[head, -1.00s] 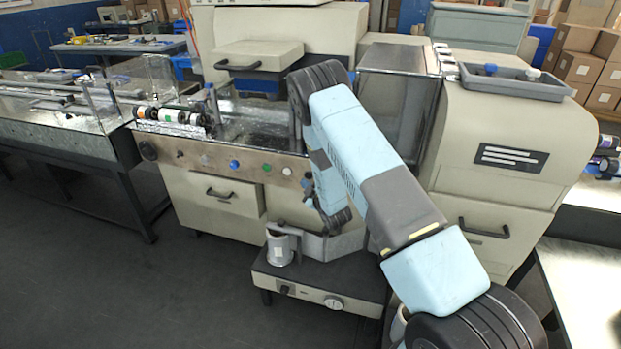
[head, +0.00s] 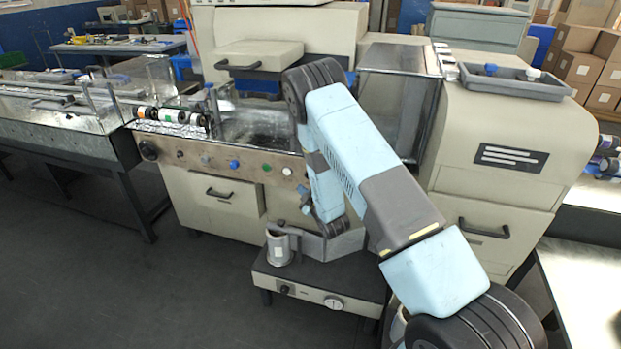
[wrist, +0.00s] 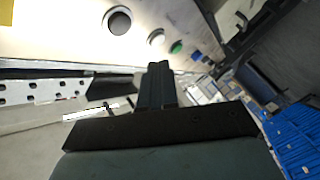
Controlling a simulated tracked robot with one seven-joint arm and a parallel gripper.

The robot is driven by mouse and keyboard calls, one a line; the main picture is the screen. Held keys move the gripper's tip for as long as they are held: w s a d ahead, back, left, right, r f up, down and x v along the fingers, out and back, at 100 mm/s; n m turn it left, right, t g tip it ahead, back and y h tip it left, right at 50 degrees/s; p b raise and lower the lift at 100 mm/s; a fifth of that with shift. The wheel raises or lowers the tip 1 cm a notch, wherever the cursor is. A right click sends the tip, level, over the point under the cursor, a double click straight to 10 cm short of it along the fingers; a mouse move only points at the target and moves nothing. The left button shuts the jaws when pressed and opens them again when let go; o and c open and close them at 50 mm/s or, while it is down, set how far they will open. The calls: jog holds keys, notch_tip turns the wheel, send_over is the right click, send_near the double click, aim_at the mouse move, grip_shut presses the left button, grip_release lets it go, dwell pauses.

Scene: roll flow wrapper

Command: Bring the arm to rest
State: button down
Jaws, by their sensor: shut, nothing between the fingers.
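My gripper (wrist: 155,85) shows in the wrist view as dark fingers pressed together, shut and empty. The flow wrapper (head: 530,125) stands behind my arm.
A low stand (head: 315,283) with a white cup-like holder (head: 279,248) is below my forearm. A grey tray (head: 515,82) sits on the machine's right housing. A conveyor table (head: 60,130) extends left. The dark floor (head: 90,270) at front left is clear.

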jog(key=d+r+m+g+h, duration=0.1)
jog(key=d+r+m+h, duration=0.2)
jog(key=r, duration=0.9)
jog(key=d+r+m+g+h, duration=0.1)
jog(key=d+r+m+g, duration=0.3)
jog(key=r, duration=0.8)
jog(key=s+d+r+m+t+h, duration=0.1)
jog(key=s+d+r, duration=0.35)
jog(key=r, duration=0.25)
jog(key=s+d+r+m+g+h, duration=0.1)
jog(key=s+d+r+m+g, duration=0.1)
jog(key=s+r, duration=0.5)
jog(key=s+d+r+m+g, duration=0.1)
jog(key=s+d+r, duration=0.2)
jog(key=s, duration=0.7)
jog(key=s+r+m+g, duration=0.1)
jog(key=s, duration=1)
jog(key=s+d+r+m+g, duration=0.1)
jog(key=s+r+m+g, duration=0.1)
jog(key=s, duration=0.9)
jog(key=shift+s+d+h, duration=0.15)
jog(key=shift+d+h, duration=0.15)
jog(key=shift+h, duration=0.1)
